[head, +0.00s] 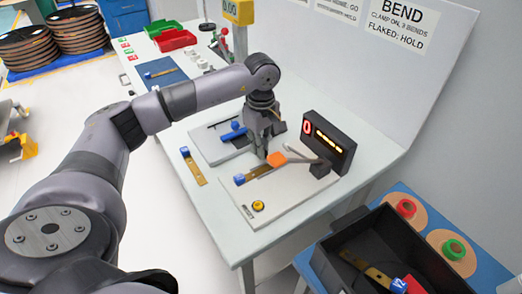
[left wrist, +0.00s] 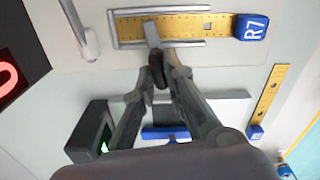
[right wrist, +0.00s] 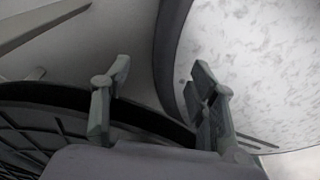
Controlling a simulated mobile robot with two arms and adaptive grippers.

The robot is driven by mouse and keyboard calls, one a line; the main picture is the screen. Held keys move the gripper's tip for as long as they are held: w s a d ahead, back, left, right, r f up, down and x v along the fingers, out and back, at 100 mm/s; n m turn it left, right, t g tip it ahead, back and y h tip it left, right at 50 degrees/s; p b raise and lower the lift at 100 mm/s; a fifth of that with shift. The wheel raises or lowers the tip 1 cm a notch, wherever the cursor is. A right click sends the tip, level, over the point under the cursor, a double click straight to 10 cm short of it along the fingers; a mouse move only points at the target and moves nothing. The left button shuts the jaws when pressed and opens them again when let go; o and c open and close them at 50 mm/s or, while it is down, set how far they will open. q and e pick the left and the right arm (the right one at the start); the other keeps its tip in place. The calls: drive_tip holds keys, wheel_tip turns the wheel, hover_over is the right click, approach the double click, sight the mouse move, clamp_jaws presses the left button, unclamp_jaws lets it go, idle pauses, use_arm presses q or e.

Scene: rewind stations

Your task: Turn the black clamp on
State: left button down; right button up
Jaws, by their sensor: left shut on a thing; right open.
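My left gripper (head: 263,152) reaches down over the bend station's pale plate (head: 290,205). In the left wrist view its fingertips (left wrist: 160,76) are closed around the dark handle of the black clamp (left wrist: 156,62). The clamp's grey bar lies across a yellow strip (left wrist: 185,27) that sits between two rails, with a blue R7 tag (left wrist: 251,27) at one end. In the head view the gripper hides most of the clamp. My right gripper (right wrist: 160,90) is open and empty, over a mottled pale surface.
A black display (head: 328,145) with a red 0 stands behind the plate. A grey arm with an orange end (head: 277,159) is close to my left fingers. Another strip (head: 194,167) lies left of the plate. A black bin (head: 352,240) stands at front right.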

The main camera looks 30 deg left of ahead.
use_arm(q)
drive_tip(key=shift+m+b, duration=0.45)
drive_tip(key=shift+m, duration=0.55)
drive_tip(key=c, duration=1.6)
unclamp_jaws()
drive_tip(key=shift+c, duration=0.2)
drive_tip(key=shift+r, duration=0.15)
wheel_tip(320, 180, up, 12)
